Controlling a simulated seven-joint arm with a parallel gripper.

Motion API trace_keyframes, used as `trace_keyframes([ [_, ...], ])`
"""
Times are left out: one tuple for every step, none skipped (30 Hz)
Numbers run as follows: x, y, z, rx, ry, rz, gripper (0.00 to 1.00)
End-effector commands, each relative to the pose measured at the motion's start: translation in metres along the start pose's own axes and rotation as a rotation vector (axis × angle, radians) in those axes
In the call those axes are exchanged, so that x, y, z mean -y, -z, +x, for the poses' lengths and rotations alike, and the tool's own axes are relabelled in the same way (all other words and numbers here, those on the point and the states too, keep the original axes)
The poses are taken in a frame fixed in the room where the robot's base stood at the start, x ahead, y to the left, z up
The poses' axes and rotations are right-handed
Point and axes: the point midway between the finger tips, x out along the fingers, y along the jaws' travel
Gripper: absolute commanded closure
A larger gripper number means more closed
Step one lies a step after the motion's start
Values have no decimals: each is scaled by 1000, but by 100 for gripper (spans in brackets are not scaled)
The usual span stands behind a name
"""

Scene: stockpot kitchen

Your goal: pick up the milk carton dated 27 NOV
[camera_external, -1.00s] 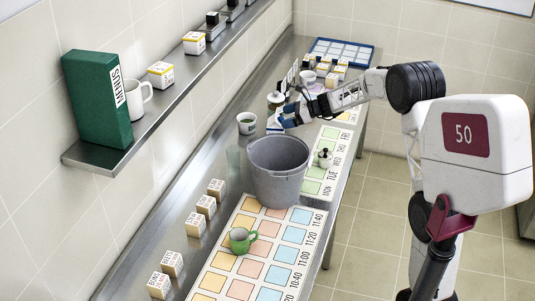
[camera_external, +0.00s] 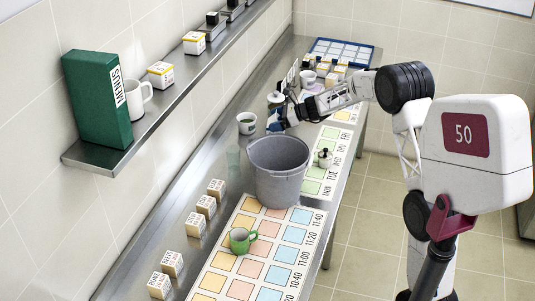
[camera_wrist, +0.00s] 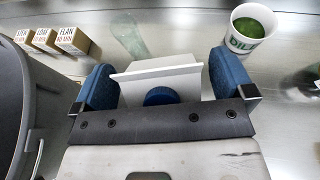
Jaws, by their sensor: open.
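A white gable-topped carton with a round blue cap (camera_wrist: 160,95) stands between the two blue fingers of my gripper (camera_wrist: 165,72) in the wrist view. The fingers are open on either side of its top, with a visible gap at least on the right. No date can be read on it. In the external view my gripper (camera_external: 275,126) is low over the counter, behind the grey bucket, and hides most of the carton.
The grey bucket (camera_external: 279,172) stands close to my gripper. A cup of green herbs (camera_external: 247,123) and a clear glass (camera_external: 233,158) are to its left. Several small labelled boxes (camera_external: 206,206) line the counter. A green mug (camera_external: 240,240) sits on the coloured chart.

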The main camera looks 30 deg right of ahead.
Motion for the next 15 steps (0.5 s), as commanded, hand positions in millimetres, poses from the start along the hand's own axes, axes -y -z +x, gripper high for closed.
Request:
trace_keyframes([
  [0, 0, 0, 0, 0, 0, 0],
  [0, 0, 0, 0, 0, 0, 0],
  [0, 0, 0, 0, 0, 0, 0],
  [0, 0, 0, 0, 0, 0, 0],
  [0, 0, 0, 0, 0, 0, 0],
  [0, 0, 0, 0, 0, 0, 0],
  [0, 0, 0, 0, 0, 0, 5],
  [0, 0, 0, 0, 0, 0, 9],
  [0, 0, 0, 0, 0, 0, 15],
  [0, 0, 0, 0, 0, 0, 20],
  [0, 0, 0, 0, 0, 0, 24],
  [0, 0, 0, 0, 0, 0, 31],
  [0, 0, 0, 0, 0, 0, 35],
  [0, 0, 0, 0, 0, 0, 40],
  [0, 0, 0, 0, 0, 0, 46],
])
